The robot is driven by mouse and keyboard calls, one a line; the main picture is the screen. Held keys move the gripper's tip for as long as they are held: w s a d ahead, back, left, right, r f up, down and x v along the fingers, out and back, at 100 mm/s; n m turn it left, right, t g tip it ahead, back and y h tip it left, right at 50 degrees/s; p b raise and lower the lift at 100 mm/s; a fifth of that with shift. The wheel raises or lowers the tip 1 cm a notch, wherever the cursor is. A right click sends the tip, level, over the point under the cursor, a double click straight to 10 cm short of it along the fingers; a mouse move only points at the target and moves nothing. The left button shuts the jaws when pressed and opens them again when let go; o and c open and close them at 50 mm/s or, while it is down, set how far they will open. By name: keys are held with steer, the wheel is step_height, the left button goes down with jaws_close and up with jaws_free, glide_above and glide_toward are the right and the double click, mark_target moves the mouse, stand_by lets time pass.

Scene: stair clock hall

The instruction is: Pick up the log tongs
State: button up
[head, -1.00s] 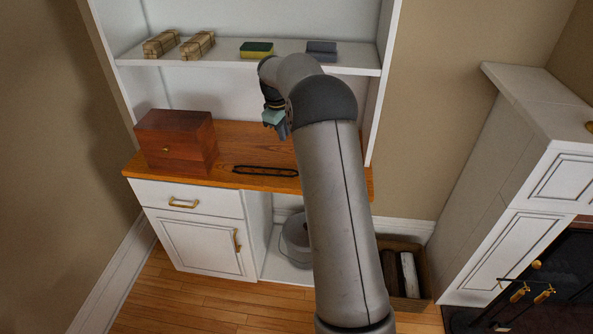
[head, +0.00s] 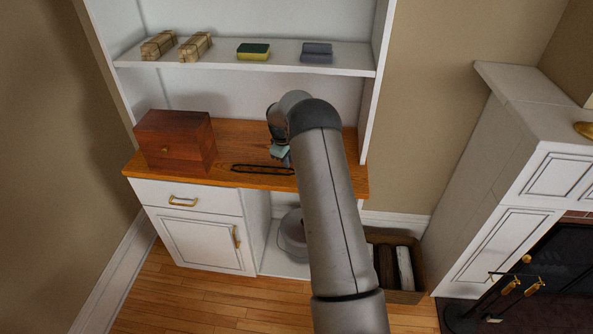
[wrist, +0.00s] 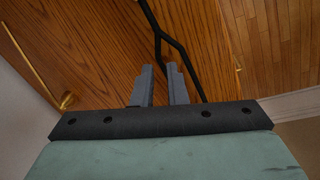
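The log tongs (head: 262,169) are a thin black tool lying flat near the front edge of the wooden counter (head: 240,150). In the wrist view the tongs (wrist: 170,40) run down from the top, with a dark arm passing behind the right finger. My gripper (head: 284,160) is over the counter by the right end of the tongs, partly hidden by my arm. In the wrist view my gripper (wrist: 160,85) has its two fingers apart with nothing between them. The tongs lie beyond the fingertips, apart from them as far as I can tell.
A reddish wooden box (head: 175,141) stands left on the counter. The shelf (head: 225,55) above holds two wrapped bundles (head: 177,46), a sponge (head: 253,51) and a grey block (head: 316,52). Below are a bucket (head: 292,236) and a log crate (head: 410,293).

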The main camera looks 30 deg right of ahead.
mark_target(290, 168)
steer(key=x, duration=0.3)
steer(key=shift+f+p, duration=0.15)
steer(key=shift+p, duration=0.2)
jaws_close()
